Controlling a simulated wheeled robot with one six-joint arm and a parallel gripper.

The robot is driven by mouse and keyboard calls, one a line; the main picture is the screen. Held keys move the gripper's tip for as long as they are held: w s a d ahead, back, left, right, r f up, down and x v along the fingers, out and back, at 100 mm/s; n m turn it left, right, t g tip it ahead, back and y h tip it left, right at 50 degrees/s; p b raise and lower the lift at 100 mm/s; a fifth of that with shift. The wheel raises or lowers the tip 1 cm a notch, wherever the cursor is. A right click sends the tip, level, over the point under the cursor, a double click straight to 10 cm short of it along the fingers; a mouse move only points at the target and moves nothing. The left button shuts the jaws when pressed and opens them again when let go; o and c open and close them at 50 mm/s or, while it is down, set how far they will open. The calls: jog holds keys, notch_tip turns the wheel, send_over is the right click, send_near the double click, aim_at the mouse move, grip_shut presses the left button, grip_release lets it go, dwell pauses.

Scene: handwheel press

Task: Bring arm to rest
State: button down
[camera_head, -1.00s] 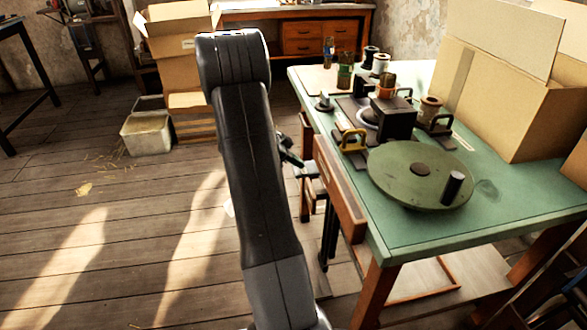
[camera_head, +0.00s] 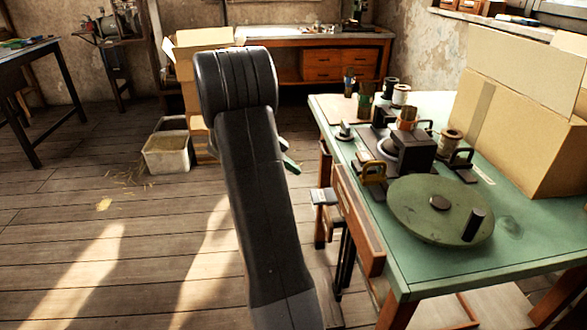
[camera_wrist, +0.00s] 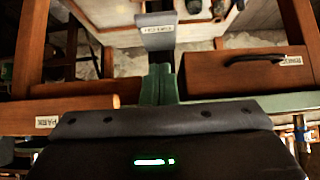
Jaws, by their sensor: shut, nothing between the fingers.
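My arm rises in the middle of the head view, folded at a black elbow at its top. My gripper (camera_wrist: 158,85) shows in the wrist view as two green fingers pressed together, with nothing between them. In the head view only a green tip of my gripper (camera_head: 291,164) shows past the arm's right side; the rest is hidden behind the arm. It is left of the green-topped table (camera_head: 420,270), apart from it in the picture.
The table carries a round green handwheel (camera_head: 415,205), a black press block (camera_head: 410,150), spools and a cardboard box (camera_head: 520,120). An open drawer (camera_head: 358,225) juts from its left side. A pale bin (camera_head: 167,155) stands on the floor behind.

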jog(key=shift+d, duration=0.1)
dwell(0.4)
jog(key=p, duration=0.4)
send_over(313, 196)
notch_tip(313, 196, down, 4)
jog(key=shift+w+r, duration=0.1)
jog(key=shift+r, duration=0.1)
jog(key=v, duration=0.7)
jog(key=shift+a, duration=0.25)
jog(key=shift+r, duration=0.1)
